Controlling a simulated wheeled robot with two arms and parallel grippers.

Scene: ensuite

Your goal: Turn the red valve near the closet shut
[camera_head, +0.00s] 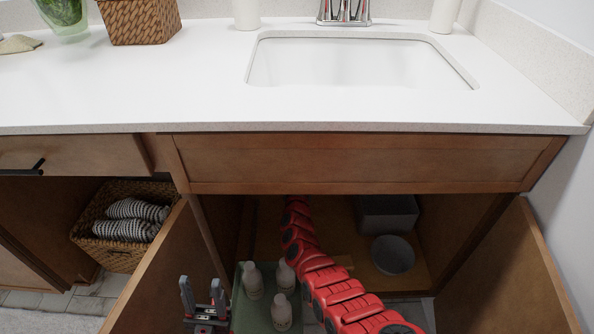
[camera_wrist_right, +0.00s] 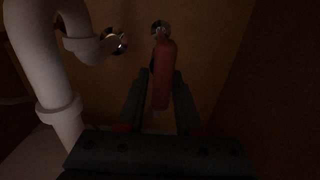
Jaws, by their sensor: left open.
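The red valve handle (camera_wrist_right: 163,75) shows in the right wrist view, pointing down from a round metal fitting (camera_wrist_right: 160,29) on the cabinet's back wall. My right gripper (camera_wrist_right: 161,77) has one finger on each side of the handle. The picture is too dark to tell whether both fingers touch it. In the head view my red right arm reaches into the cabinet under the sink, and its gripper and the valve are hidden there. My left gripper (camera_head: 201,285) is open and empty, low in front of the left cabinet door.
A white drain pipe (camera_wrist_right: 38,60) runs left of the valve. The cabinet holds a green tray (camera_head: 240,309) with several bottles, a grey bowl (camera_head: 392,255) and a grey box (camera_head: 388,214). Open doors (camera_head: 505,275) flank it. A towel basket (camera_head: 120,258) stands left.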

